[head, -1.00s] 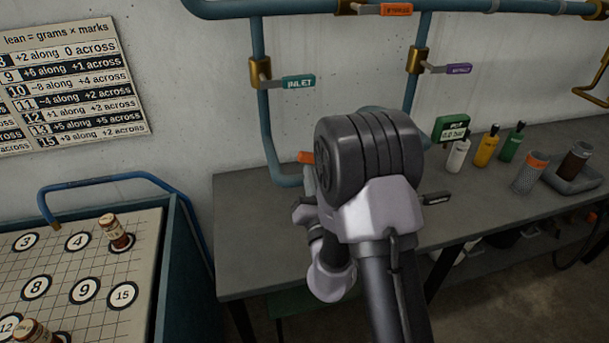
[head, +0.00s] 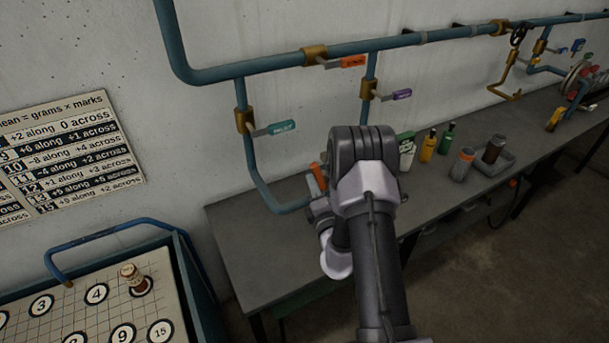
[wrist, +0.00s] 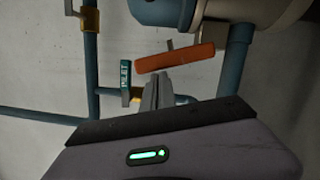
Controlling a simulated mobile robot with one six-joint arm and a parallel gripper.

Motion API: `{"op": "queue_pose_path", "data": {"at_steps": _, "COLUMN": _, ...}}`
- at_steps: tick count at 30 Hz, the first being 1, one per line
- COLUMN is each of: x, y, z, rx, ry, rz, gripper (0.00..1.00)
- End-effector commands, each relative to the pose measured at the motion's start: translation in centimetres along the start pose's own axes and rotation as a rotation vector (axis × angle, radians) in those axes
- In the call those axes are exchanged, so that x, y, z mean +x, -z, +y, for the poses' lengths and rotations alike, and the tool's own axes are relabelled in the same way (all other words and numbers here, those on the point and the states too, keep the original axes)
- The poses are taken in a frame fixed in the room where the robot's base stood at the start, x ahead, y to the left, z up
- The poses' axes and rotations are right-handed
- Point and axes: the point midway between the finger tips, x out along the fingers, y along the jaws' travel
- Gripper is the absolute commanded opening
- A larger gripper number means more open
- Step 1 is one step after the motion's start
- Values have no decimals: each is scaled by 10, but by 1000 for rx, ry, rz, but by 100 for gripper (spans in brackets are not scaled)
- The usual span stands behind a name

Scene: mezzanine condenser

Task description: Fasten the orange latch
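The orange latch (wrist: 175,58) shows in the wrist view as an orange bar, slightly tilted, beneath a blue-and-beige vessel. In the head view, an orange piece (head: 318,176) beside my arm is probably the same bar; most of what is around it is hidden by my arm. My gripper (wrist: 158,80) shows in the wrist view with its grey fingers close together and nothing visible between them. The fingertips are just below the bar in the picture; I cannot tell whether they touch it. In the head view my arm hides the fingers.
Blue pipes carry a teal INLET handle (head: 281,128), an orange-tagged handle (head: 353,62) and a purple-tagged handle (head: 402,95). Bottles (head: 428,145) and a grey tray (head: 507,160) stand on the bench (head: 240,235). A numbered board (head: 60,310) is at lower left.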

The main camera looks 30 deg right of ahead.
Motion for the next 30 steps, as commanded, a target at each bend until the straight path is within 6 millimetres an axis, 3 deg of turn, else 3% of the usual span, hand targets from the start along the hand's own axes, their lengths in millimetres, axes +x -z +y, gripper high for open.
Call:
{"op": "queue_pose_path", "data": {"at_steps": 4, "x": 3, "y": -12, "z": 7, "rx": 107, "ry": 28, "rz": -3, "gripper": 0}}
{"op": "queue_pose_path", "data": {"at_steps": 12, "x": 6, "y": -23, "z": 6, "rx": 104, "ry": 26, "rz": -3, "gripper": 0}}
{"op": "queue_pose_path", "data": {"at_steps": 30, "x": 8, "y": -31, "z": 6, "rx": 102, "ry": 23, "rz": -5, "gripper": 0}}
